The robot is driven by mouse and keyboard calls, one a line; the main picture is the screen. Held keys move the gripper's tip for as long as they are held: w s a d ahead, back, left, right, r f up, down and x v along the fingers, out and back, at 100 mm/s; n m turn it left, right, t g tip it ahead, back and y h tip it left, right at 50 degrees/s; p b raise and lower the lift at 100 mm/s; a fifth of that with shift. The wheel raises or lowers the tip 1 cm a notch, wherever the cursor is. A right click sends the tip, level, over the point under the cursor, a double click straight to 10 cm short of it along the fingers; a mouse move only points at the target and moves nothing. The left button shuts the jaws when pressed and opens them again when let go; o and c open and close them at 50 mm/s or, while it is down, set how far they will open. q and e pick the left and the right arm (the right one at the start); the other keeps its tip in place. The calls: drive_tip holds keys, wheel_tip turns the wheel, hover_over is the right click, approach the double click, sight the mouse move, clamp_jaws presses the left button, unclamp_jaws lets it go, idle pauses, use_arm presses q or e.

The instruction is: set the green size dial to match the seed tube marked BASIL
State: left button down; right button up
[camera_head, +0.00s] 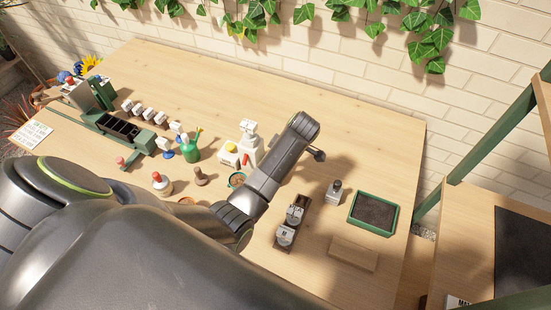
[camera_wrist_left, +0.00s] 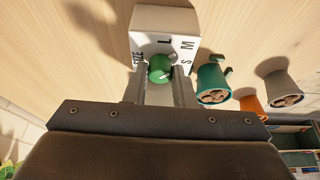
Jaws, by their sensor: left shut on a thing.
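In the left wrist view, the green size dial (camera_wrist_left: 158,66) sits on the face of a white box (camera_wrist_left: 153,20). The letters L, S and M and the word SIZE are printed around it. My left gripper (camera_wrist_left: 163,76) is shut on the dial, one finger on either side. A pale mark shows on the dial, but I cannot tell which letter it points to. In the head view my left arm reaches over the table; its fingers are hidden there. I cannot read BASIL on anything in view. My right gripper is in neither view.
A green cup (camera_wrist_left: 211,84) and a grey cup (camera_wrist_left: 279,80) stand near the box. The head view shows a green soil tray (camera_head: 391,198), a wooden block (camera_head: 353,254), a green pencil pot (camera_head: 190,153) and a black-celled tray (camera_head: 119,128). The table's back right is clear.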

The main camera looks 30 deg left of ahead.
use_arm(q)
drive_tip(key=shift+s+r+m+t+p, duration=0.1)
drive_tip(key=shift+r+m+t+p, duration=0.2)
drive_tip(key=shift+m+p, duration=0.65)
drive_tip(key=m+t+p, duration=0.1)
drive_tip(key=m+p, duration=0.1)
drive_tip(key=shift+p, duration=0.4)
drive_tip(key=m+t+p, duration=0.1)
drive_tip(key=m+p, duration=0.1)
drive_tip(key=m, duration=0.1)
drive_tip(key=shift+s+f+h, duration=0.1)
drive_tip(key=shift+h, duration=0.2)
drive_tip(key=shift+a+f+m+p, duration=0.1)
drive_tip(key=shift+m+p, duration=0.65)
drive_tip(key=shift+m, duration=0.1)
drive_tip(key=shift+t, duration=0.4)
drive_tip(key=c, duration=1.2)
unclamp_jaws()
drive_tip(key=shift+h, duration=0.3)
